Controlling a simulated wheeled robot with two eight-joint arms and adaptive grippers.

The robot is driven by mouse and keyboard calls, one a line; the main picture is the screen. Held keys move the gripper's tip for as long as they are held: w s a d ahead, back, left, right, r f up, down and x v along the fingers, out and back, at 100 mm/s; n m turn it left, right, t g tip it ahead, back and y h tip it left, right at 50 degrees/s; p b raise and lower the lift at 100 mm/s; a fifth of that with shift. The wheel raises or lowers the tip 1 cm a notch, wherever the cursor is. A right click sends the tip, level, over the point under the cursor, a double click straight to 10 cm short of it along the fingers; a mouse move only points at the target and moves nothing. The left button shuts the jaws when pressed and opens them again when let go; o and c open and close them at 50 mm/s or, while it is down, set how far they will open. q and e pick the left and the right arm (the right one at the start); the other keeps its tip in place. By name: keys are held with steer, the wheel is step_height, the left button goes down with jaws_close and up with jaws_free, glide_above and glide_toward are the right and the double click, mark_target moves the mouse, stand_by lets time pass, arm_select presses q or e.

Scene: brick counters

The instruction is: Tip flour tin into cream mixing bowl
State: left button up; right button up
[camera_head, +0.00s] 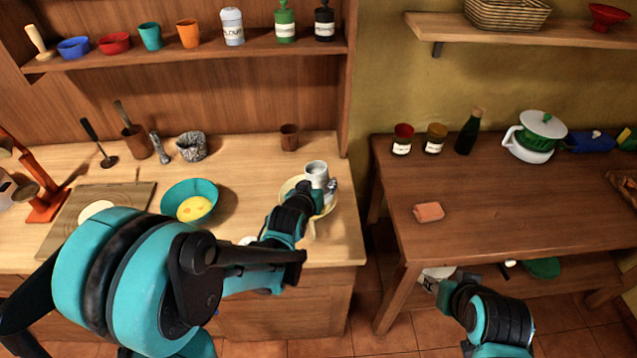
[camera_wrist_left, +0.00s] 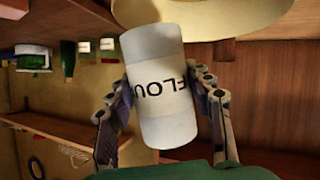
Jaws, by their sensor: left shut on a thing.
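The flour tin (camera_head: 316,172) is a pale grey-white cylinder at the right end of the left counter. My left gripper (camera_head: 318,189) is shut around its sides. In the left wrist view the tin (camera_wrist_left: 152,60) fills the middle between the two fingers (camera_wrist_left: 163,82), its FLOUR label partly visible. The cream mixing bowl (camera_head: 288,187) is behind and below the tin and gripper, partly hidden by them; its pale rim (camera_wrist_left: 215,18) shows at the top of the wrist view. I cannot tell whether anything leaves the tin. My right gripper (camera_head: 447,292) is low, beside the right table; its fingers are unclear.
A teal bowl (camera_head: 172,194) with yellow contents stands left of the cream bowl. A small brown cup (camera_head: 289,138) stands behind. A wooden board (camera_head: 70,222) is at left. The right table (camera_head: 480,235) holds an orange-brown block (camera_head: 429,212), jars and a bottle (camera_head: 468,135).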

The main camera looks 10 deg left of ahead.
mark_target(313, 177)
arm_select(q)
steer(key=shift+s+d+r+n+h+p, duration=0.1)
steer(key=shift+s+r+n+h+p, duration=0.15)
steer(key=shift+r+n+h+p, duration=0.05)
steer(key=shift+d+r+n+g+h+p, duration=0.1)
steer(key=shift+d+n+g+h+p, duration=0.05)
steer(key=shift+n+g+h+p, duration=0.2)
steer(key=shift+d+n+g+h+p, duration=0.4)
steer(key=shift+n+h+p, duration=0.1)
steer(key=shift+n+h, duration=0.2)
steer(key=shift+s+d+n+h, duration=0.2)
steer(key=shift+d+n+h, duration=0.05)
steer(key=shift+n+h, duration=0.25)
steer(key=shift+r+n+g+h+p, duration=0.35)
steer(key=shift+n+h+p, duration=0.1)
steer(key=shift+n+h, duration=0.15)
steer(key=shift+r+n+h, duration=0.25)
steer(key=shift+n+h, duration=0.3)
steer(key=shift+r+n+h, duration=0.2)
steer(key=shift+n+h, duration=0.4)
steer(key=shift+n, duration=0.1)
steer(key=shift+w+a+r+n+h+b, duration=0.1)
steer(key=shift+a+r+n+h+b, duration=0.1)
steer(key=shift+n+h+b, duration=0.25)
steer(key=shift+w+a+r+n+h+b, duration=0.1)
steer(key=shift+r+n+h+b, duration=0.05)
steer(key=shift+n+h+b, duration=0.3)
steer(key=shift+a+r+n+h+b, duration=0.15)
steer(key=shift+r+n+h+b, duration=0.35)
steer(key=shift+r+n+h, duration=0.15)
